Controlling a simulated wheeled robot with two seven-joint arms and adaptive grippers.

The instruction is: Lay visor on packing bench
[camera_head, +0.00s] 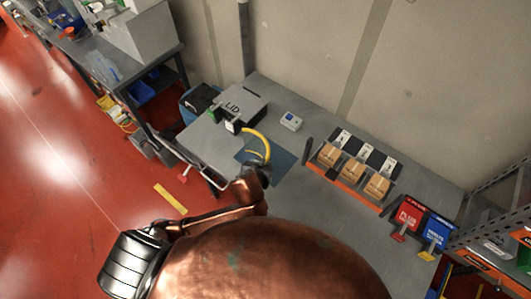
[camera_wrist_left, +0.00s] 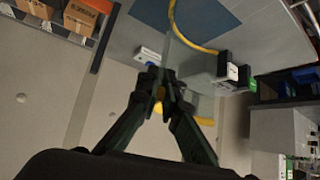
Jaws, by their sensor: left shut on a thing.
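My left gripper (camera_head: 262,170) is over the front of the grey bench (camera_head: 325,207), beside a dark blue mat (camera_head: 287,164). In the left wrist view the left gripper (camera_wrist_left: 163,78) has its fingers closed together on a thin, see-through piece with yellow parts. This looks like the visor (camera_wrist_left: 204,121), seen nearly edge-on and largely hidden by the fingers. I cannot tell whether it touches the bench. My right gripper is not in view.
A grey case marked LID (camera_head: 240,103) stands at the bench's back left, with a yellow cable (camera_head: 258,134) curving toward the mat. A small white device (camera_head: 291,121) is behind. Cardboard boxes (camera_head: 352,170) sit in an orange-edged rack; red (camera_head: 407,217) and blue bins stand right.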

